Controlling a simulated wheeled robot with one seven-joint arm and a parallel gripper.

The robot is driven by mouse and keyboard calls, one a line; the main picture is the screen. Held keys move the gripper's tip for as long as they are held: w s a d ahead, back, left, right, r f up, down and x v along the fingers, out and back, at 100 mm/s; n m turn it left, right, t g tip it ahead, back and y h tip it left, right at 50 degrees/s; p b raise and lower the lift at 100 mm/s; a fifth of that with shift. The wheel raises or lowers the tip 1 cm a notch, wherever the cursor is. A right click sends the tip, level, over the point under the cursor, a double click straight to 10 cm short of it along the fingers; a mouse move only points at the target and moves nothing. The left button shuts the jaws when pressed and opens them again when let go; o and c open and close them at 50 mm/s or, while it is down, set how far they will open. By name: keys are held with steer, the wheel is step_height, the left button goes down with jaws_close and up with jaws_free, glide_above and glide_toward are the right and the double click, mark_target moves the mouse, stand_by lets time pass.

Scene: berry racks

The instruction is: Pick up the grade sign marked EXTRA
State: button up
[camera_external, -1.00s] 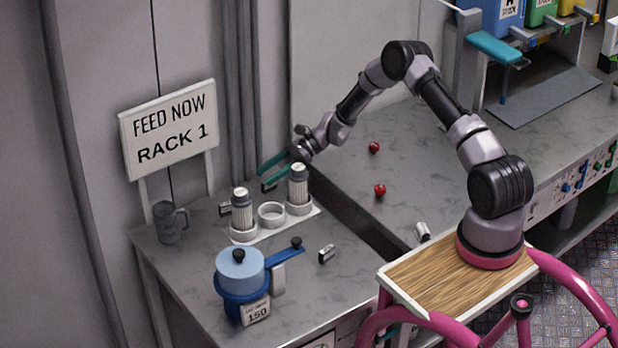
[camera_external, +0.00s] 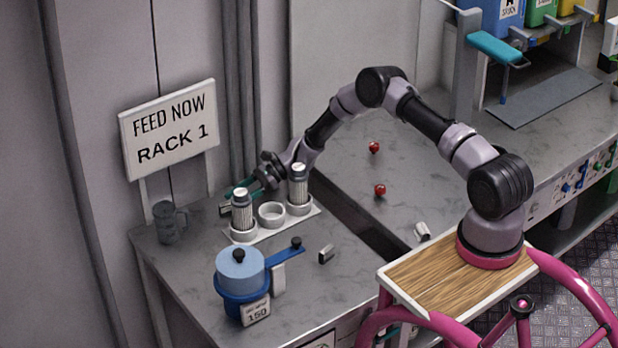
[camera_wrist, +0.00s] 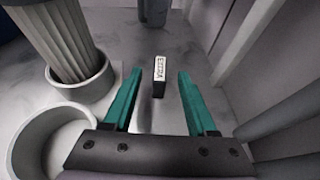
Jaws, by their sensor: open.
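The EXTRA sign (camera_wrist: 159,77) is a small upright dark block with a white lettered face. In the wrist view it stands on the counter between the tips of my open green fingers (camera_wrist: 160,90), with gaps on both sides. A small block in the external view (camera_external: 224,210), beside the left ribbed canister, appears to be this sign. My gripper (camera_external: 238,187) reaches in behind the two canisters from the right. It is empty, and its fingers are partly hidden there.
Ribbed canisters (camera_external: 242,212) (camera_external: 298,185) stand in a white holder with an empty ring (camera_external: 271,214) between them. A grey mug (camera_external: 166,222) is at left. A blue pot (camera_external: 240,275) and another small block (camera_external: 327,253) are in front. The wall is close behind.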

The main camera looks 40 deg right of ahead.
steer(key=shift+a+f, duration=0.1)
steer(key=shift+a, duration=0.15)
jaws_close()
